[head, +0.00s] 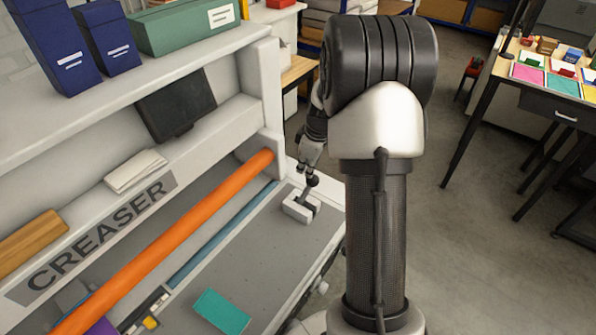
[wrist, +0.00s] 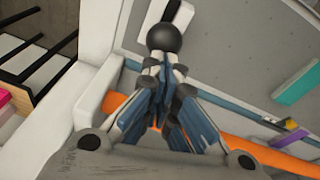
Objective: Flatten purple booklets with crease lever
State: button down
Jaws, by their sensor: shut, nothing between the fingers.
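The crease lever has a round black knob (head: 312,180) on a short stem above a pale block (head: 301,208) at the right end of the creaser bed. My gripper (head: 309,169) is shut and empty, pointing down just above the knob. In the wrist view the closed blue-padded fingers (wrist: 163,85) end at the black knob (wrist: 164,37); I cannot tell whether they touch it. A purple booklet (head: 102,327) shows partly at the lower left of the head view, by the orange bar. Purple also shows at the right edge of the wrist view (wrist: 312,143).
The orange bar (head: 170,240) runs along the creaser (head: 105,235). A teal booklet (head: 222,312) lies on the grey bed, which is otherwise mostly clear. A small yellow piece (head: 150,322) is near the bar. Blue binders (head: 58,45) and a green box (head: 185,27) stand above.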

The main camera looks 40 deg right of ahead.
jog(key=s+d+f+b, duration=0.3)
jog(key=s+f+b, duration=0.2)
jog(key=s+b, duration=0.4)
jog(key=shift+s+d+f, duration=0.3)
jog(key=shift+s+f, duration=0.1)
jog(key=shift+s, duration=0.35)
jog(key=shift+r, duration=0.1)
jog(key=s+d+r+p, duration=0.1)
jog(key=s+r+p, duration=0.2)
jog(key=s+r, duration=0.4)
jog(key=shift+p+v, duration=0.4)
jog(key=shift+v, duration=0.55)
jog(key=shift+d+f, duration=0.1)
jog(key=shift+d, duration=0.05)
